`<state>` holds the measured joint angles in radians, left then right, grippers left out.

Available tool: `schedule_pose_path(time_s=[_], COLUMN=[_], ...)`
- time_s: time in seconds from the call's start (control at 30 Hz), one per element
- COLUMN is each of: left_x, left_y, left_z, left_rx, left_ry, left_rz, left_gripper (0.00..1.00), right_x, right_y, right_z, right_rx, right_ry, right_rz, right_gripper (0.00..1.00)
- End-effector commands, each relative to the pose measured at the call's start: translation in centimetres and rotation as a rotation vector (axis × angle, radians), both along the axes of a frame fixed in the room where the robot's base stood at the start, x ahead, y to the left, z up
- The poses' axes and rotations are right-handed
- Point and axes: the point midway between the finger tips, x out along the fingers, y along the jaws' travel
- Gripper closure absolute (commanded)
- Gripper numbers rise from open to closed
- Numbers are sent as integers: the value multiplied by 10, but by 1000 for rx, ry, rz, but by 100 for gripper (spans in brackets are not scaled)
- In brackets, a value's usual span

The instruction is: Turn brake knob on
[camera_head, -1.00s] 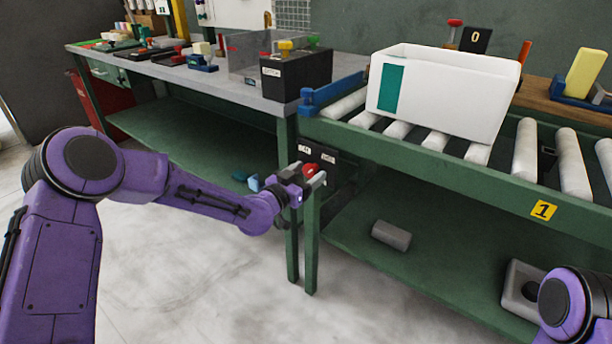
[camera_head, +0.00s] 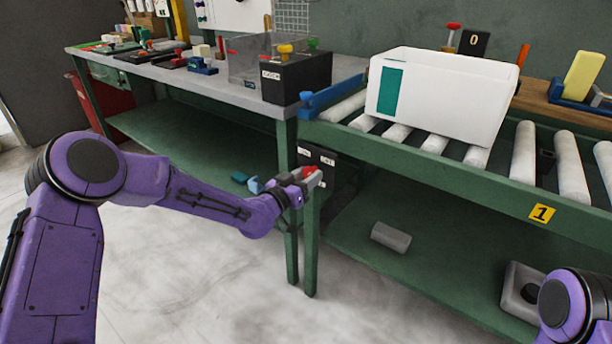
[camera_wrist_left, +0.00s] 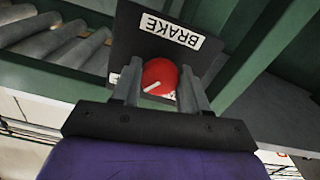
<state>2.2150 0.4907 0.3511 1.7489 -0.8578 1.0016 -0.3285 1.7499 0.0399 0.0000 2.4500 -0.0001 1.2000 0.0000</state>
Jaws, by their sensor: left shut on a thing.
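The red brake knob (camera_wrist_left: 160,77) with a white line on its face sits on a dark panel (camera_wrist_left: 195,18) with a white BRAKE label (camera_wrist_left: 171,30). In the head view the knob (camera_head: 309,171) is a small red spot on the black panel (camera_head: 317,155) under the roller table's left end. My left gripper (camera_wrist_left: 160,88) is shut on the knob, one finger on each side of it. In the head view my left gripper (camera_head: 306,178) partly covers the knob. My right arm (camera_head: 570,305) shows only a link at the lower right; its gripper is out of view.
Green table legs (camera_head: 310,250) stand close to my left gripper. A white box (camera_head: 440,95) rests on the conveyor rollers (camera_head: 525,150). A grey cylinder (camera_head: 390,237) lies on the lower shelf. The floor in front is clear.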

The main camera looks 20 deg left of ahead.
Motion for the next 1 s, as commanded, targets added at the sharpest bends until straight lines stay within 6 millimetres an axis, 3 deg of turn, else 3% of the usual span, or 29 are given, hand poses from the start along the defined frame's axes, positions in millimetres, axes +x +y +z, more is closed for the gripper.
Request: schedule_pose_path(time_s=[1.0], left_x=[0], left_y=[0], left_z=[0], left_rx=[-895], left_ry=[325], left_rz=[3], left_gripper=[86], right_x=[0], right_y=[0], right_z=[16], right_rx=[0], right_ry=[0], right_rz=[0], right_gripper=[57])
